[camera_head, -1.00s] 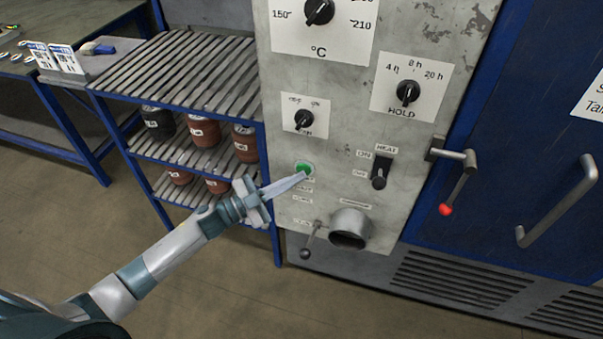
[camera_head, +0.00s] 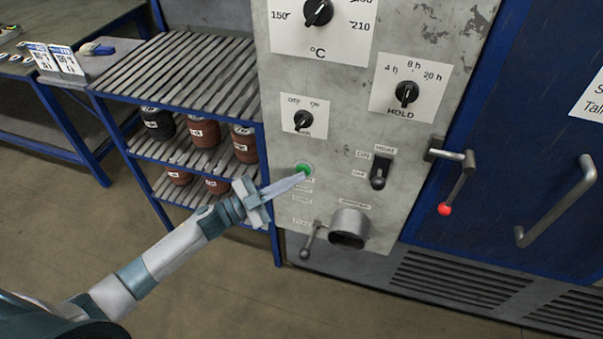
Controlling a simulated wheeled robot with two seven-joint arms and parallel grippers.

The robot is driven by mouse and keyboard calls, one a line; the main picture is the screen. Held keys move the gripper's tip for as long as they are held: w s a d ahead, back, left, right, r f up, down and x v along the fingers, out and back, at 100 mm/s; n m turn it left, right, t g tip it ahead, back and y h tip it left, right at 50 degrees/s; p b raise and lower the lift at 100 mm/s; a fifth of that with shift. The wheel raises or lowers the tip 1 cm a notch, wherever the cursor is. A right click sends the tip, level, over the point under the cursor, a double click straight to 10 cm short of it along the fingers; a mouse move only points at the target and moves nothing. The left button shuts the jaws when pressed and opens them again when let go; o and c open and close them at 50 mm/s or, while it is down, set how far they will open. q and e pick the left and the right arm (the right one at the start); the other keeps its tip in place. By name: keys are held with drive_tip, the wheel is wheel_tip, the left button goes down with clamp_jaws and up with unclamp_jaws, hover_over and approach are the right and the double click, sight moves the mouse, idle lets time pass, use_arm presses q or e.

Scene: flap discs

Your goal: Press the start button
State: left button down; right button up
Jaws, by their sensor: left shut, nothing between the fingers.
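The green start button (camera_head: 303,168) sits on the grey control panel (camera_head: 345,120), low on its left side. My left gripper (camera_head: 304,176) is shut and empty. Its fingertips are at the lower edge of the button and cover part of it. I cannot tell whether they touch it. My right gripper is not in view.
Right of the button are the heat switch (camera_head: 380,171) and a door handle with a red knob (camera_head: 458,180). Below are a round metal spout (camera_head: 349,228) and a small lever (camera_head: 312,240). A slatted blue rack (camera_head: 185,70) with several jars stands left.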

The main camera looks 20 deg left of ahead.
use_arm(q)
drive_tip(key=shift+s+a+p, duration=0.15)
drive_tip(key=shift+s+p, duration=0.8)
drive_tip(key=shift+s, duration=1.9)
drive_tip(key=shift+f, duration=0.1)
drive_tip(key=a+f+n+y, duration=0.4)
drive_tip(key=f, duration=0.7)
drive_tip(key=a+f+n+y, duration=0.3)
drive_tip(key=a+f+y, duration=0.1)
drive_tip(key=f, duration=0.6)
drive_tip(key=s+a+f+n+g+y+b, duration=0.1)
drive_tip(key=s+a+f+n+y, duration=0.1)
drive_tip(key=s+f, duration=0.55)
drive_tip(key=s+a+f+n+g+y, duration=0.15)
drive_tip(key=s+f, duration=0.25)
drive_tip(key=f, duration=0.7)
drive_tip(key=s+f+n+g+y, duration=0.3)
drive_tip(key=s+f+g, duration=0.2)
drive_tip(key=s+f, duration=0.9)
drive_tip(key=s+d+f+g, duration=0.2)
drive_tip(key=s, duration=0.9)
drive_tip(key=s+d+f+g, duration=0.1)
drive_tip(key=s+f+g, duration=0.1)
drive_tip(key=s, duration=0.9)
drive_tip(key=shift+s+d+f+n+g+b, duration=0.25)
drive_tip(key=shift+d+f+n+g+b, duration=0.1)
drive_tip(key=shift+d+n+g+b, duration=0.1)
